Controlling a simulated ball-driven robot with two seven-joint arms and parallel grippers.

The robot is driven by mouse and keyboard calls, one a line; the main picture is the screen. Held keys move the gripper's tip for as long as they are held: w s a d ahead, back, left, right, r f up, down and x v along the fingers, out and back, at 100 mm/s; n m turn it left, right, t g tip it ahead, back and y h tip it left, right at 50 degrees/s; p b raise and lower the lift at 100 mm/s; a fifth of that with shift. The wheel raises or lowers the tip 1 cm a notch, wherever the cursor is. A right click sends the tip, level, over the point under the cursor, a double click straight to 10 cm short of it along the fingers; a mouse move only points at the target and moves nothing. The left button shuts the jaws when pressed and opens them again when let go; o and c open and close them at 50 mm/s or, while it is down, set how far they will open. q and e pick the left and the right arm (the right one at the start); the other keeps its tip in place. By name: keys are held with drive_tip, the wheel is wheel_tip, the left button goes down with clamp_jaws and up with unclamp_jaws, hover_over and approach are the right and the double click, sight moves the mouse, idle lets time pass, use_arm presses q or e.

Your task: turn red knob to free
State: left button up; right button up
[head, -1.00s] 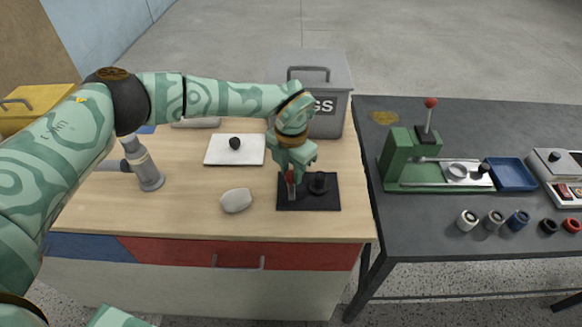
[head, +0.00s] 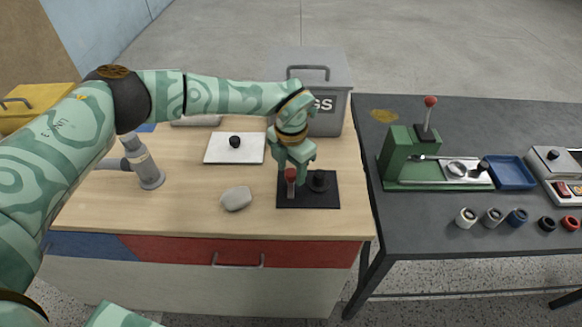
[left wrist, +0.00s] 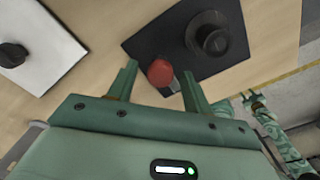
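The red knob (head: 291,174) stands on a short grey stem at the left part of a black plate (head: 325,202) on the wooden worktop. A round black knob (head: 319,181) sits on the same plate to its right. My left gripper (head: 293,166) is right at the red knob, coming from behind and above. In the left wrist view, its two fingers (left wrist: 161,74) stand apart, one on each side of the red knob (left wrist: 160,72), with a visible gap on both sides.
A white board with a black knob (head: 235,142) and a pale stone-like lump (head: 236,199) lie to the left. A grey lidded bin (head: 335,75) stands behind. A dark table (head: 410,235) with a green lever device (head: 398,150) is at the right.

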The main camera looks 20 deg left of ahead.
sight(291, 172)
use_arm(q)
wheel_tip(291, 172, up, 16)
drive_tip(key=p, duration=0.2)
drive_tip(key=shift+r, duration=0.15)
idle(0.4)
